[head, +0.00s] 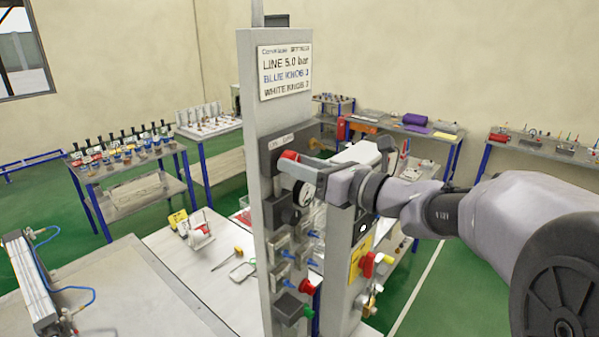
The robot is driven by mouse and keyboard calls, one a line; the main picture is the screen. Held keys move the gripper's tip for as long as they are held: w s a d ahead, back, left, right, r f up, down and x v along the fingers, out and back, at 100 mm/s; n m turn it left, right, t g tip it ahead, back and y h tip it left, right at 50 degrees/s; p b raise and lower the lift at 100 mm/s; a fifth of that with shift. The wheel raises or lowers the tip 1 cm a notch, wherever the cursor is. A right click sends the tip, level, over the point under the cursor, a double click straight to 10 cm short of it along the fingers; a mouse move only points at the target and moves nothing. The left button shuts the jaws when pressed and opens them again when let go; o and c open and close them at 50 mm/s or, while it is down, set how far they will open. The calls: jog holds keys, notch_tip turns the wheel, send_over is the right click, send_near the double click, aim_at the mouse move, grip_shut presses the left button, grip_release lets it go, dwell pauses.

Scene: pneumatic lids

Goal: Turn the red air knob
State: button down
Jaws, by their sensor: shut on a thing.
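The red air knob (290,155) sits high on the grey upright panel, below a small label. Only a small part of it shows above the near finger. My gripper (294,163) reaches in from the right and is shut on the knob, its fingers level along its sides. The rest of the knob is hidden behind the finger. A round pressure gauge (307,194) is just below my gripper.
A sign (285,71) tops the panel. Lower down are valves, a red knob (306,287) and a green one (308,311). A second post with a red handle (368,264) stands close right. A workbench (150,290) spreads left.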

jog(key=shift+n+b, duration=8.1)
jog(key=shift+b, duration=1.65)
jog(key=c, duration=0.9)
grip_release()
